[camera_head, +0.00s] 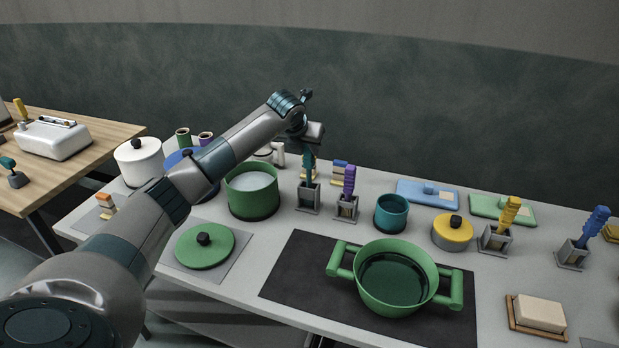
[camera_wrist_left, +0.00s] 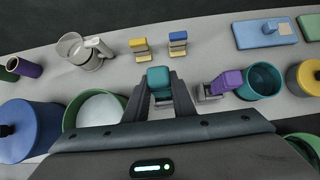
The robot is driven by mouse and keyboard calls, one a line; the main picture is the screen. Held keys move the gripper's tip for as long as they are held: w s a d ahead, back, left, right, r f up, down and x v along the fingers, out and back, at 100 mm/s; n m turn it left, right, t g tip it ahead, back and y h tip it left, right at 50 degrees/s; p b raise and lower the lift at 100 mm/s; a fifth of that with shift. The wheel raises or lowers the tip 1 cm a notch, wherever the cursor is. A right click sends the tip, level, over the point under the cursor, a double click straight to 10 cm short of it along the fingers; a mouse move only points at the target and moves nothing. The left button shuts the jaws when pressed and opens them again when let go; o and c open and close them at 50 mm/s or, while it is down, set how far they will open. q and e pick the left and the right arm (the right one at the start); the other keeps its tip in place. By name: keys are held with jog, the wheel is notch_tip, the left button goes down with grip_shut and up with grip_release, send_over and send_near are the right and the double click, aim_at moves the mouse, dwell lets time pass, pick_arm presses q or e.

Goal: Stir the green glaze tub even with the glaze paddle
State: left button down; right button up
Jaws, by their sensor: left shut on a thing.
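An open green tub (camera_head: 254,204) with pale, whitish contents stands left of centre; it also shows in the left wrist view (camera_wrist_left: 70,117), partly hidden by my gripper. A teal-handled tool (camera_head: 308,165), which may be the glaze paddle, stands upright in a small grey holder (camera_head: 308,198) just right of the tub. Its lower end is hidden in the holder. My left gripper (camera_head: 309,148) is above the holder, its fingers shut on the teal handle (camera_wrist_left: 159,79). My right gripper is not in view.
A green lid (camera_head: 204,247) lies in front of the tub. A green two-handled bowl (camera_head: 394,304) of dark liquid sits on a dark mat (camera_head: 297,274). A purple-handled tool (camera_head: 349,180) stands close to the right of the held tool. A teal cup (camera_head: 391,215) is farther right.

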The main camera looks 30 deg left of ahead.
pick_arm(q)
jog(key=shift+r, duration=0.8)
dwell(0.4)
jog(key=shift+r, duration=0.3)
jog(key=shift+r+p, duration=0.4)
jog(key=shift+r, duration=0.3)
dwell(0.5)
